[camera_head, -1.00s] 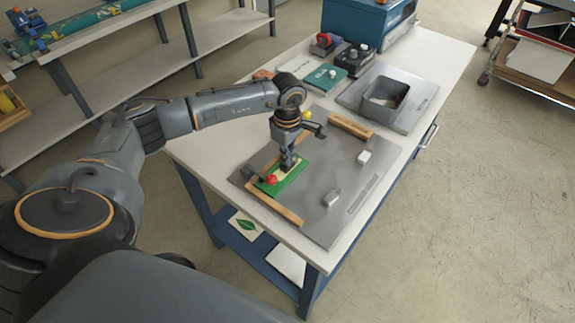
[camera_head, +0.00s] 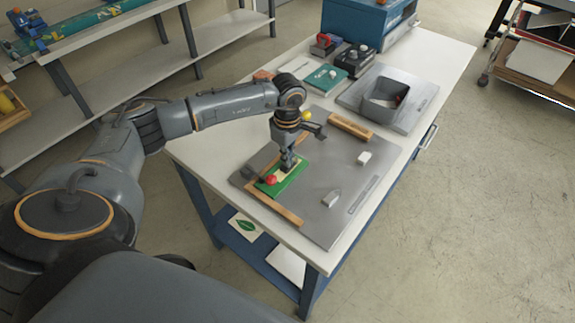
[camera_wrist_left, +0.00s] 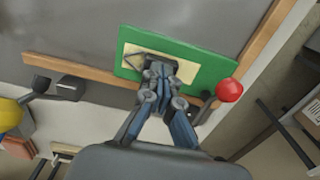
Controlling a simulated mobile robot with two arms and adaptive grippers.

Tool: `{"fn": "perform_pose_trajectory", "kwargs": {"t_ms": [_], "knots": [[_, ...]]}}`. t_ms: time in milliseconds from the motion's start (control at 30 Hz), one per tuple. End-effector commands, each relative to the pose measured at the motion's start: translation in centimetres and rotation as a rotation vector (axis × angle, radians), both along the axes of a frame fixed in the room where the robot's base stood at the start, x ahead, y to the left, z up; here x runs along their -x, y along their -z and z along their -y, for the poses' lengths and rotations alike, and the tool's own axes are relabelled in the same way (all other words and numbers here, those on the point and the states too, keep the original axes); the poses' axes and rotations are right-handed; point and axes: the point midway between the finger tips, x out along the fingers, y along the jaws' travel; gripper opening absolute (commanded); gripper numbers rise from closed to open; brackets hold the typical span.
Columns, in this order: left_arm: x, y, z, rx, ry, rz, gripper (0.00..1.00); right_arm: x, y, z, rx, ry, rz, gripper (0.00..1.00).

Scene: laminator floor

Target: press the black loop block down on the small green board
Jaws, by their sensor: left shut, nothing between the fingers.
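The small green board (camera_head: 291,183) lies on a grey metal plate on the table, beside a wooden strip. It has a cream patch and shows large in the left wrist view (camera_wrist_left: 205,53). My left gripper (camera_head: 287,168) points down over the board's cream patch, fingers together. In the wrist view its fingertips (camera_wrist_left: 158,72) reach to the patch. A dark piece, seemingly the black loop block (camera_wrist_left: 149,60), shows just beyond the fingertips on the patch. The fingers cover part of it, and I cannot tell how flat it sits. My right gripper is not in view.
A red ball (camera_head: 270,180) is at the board's near end. Wooden strips (camera_head: 275,206) (camera_head: 350,126) edge the metal plate (camera_head: 310,215). A white block (camera_head: 364,158) and a grey block (camera_head: 331,198) lie to the right. A grey bin (camera_head: 372,108) stands farther back.

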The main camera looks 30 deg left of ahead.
Motion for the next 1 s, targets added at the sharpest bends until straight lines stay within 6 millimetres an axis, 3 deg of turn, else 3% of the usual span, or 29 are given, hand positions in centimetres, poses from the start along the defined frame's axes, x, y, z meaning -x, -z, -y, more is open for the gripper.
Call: {"fn": "perform_pose_trajectory", "kwargs": {"t_ms": [1000], "knots": [[0.0,-6.0,0.0,0.0,0.0,0.0,0.0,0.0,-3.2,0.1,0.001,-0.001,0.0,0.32]]}}
